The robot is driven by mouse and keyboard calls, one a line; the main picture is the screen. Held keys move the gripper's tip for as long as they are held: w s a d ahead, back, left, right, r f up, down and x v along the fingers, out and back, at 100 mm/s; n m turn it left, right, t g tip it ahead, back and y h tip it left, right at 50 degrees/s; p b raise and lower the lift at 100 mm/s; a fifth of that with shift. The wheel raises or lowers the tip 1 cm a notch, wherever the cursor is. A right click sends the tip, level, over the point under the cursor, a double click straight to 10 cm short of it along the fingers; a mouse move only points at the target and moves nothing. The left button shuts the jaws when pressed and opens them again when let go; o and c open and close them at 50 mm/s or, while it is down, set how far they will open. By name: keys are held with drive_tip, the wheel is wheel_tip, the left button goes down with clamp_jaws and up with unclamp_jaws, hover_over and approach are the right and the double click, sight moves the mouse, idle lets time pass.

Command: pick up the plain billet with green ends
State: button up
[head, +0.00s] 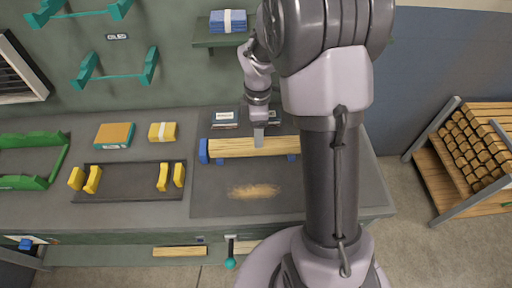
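A pale wooden billet (232,147) lies level across the dark mat on the bench, over blue supports (293,158). A blue piece (204,151) stands at its left end; I cannot tell whether it is the billet's painted end or part of the holder. Its right end is hidden behind my arm. I see no green ends on it. My gripper (259,138) points down at the middle of this billet, overlapping it in the picture. Whether its fingers are open, shut or touching the wood is not clear.
Left of the mat are an empty dark tray (128,195) with yellow cradles (92,180) and a green-edged holder (62,160). Behind lie an orange-topped box (115,134) and a yellow bundle (162,131). A rack of stacked billets (470,150) stands right. Sawdust (254,191) lies on the mat.

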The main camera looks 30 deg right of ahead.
drive_tip(key=f+b, duration=0.1)
drive_tip(key=f, duration=0.1)
drive_tip(key=f+b, duration=0.1)
drive_tip(key=f, duration=0.1)
drive_tip(key=f+b, duration=0.1)
drive_tip(key=f, duration=0.2)
drive_tip(key=shift+s+a, duration=0.25)
drive_tip(key=shift+a, duration=0.05)
drive_tip(key=shift+r, duration=0.2)
drive_tip(key=shift+c, duration=0.5)
clamp_jaws()
